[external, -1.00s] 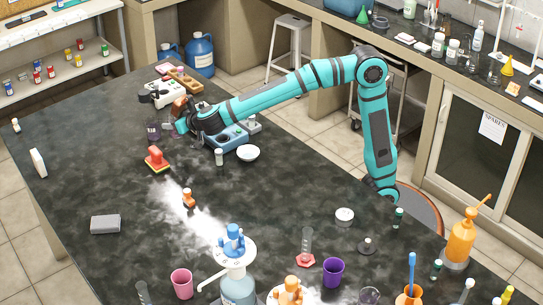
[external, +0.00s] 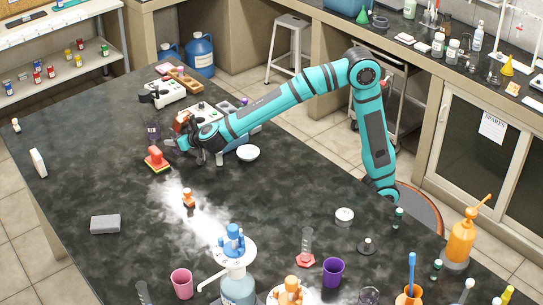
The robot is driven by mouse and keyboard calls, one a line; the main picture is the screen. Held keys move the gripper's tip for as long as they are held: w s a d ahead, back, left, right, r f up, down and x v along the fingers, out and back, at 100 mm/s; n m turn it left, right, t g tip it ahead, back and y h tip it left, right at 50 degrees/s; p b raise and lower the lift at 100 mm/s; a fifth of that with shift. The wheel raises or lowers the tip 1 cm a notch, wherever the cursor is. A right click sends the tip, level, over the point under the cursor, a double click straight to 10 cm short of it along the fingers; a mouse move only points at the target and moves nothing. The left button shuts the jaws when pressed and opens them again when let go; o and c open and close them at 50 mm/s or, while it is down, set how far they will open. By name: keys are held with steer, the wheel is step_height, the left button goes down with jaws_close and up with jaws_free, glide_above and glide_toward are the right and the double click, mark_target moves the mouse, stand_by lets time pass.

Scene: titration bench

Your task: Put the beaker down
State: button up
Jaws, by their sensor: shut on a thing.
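My gripper (external: 186,148) is at the far left end of my outstretched arm, low over the dark bench. It is shut on the beaker. The beaker is small and clear and hardly stands out against the fingers and the dark bench top (external: 270,190). I cannot tell whether its base touches the bench. The gripper is just right of a red and yellow block-shaped thing (external: 157,158) and left of a white bowl (external: 248,153).
White bench devices (external: 163,93) and a wooden rack (external: 185,80) stand behind the gripper. A dark purple jar (external: 153,131) stands left of it and a small orange-topped item (external: 189,198) in front. A grey block (external: 105,224) lies front left.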

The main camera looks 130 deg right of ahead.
steer(key=o, duration=1)
steer(key=shift+r, duration=0.1)
steer(key=v, duration=1.2)
steer(key=shift+r, duration=0.1)
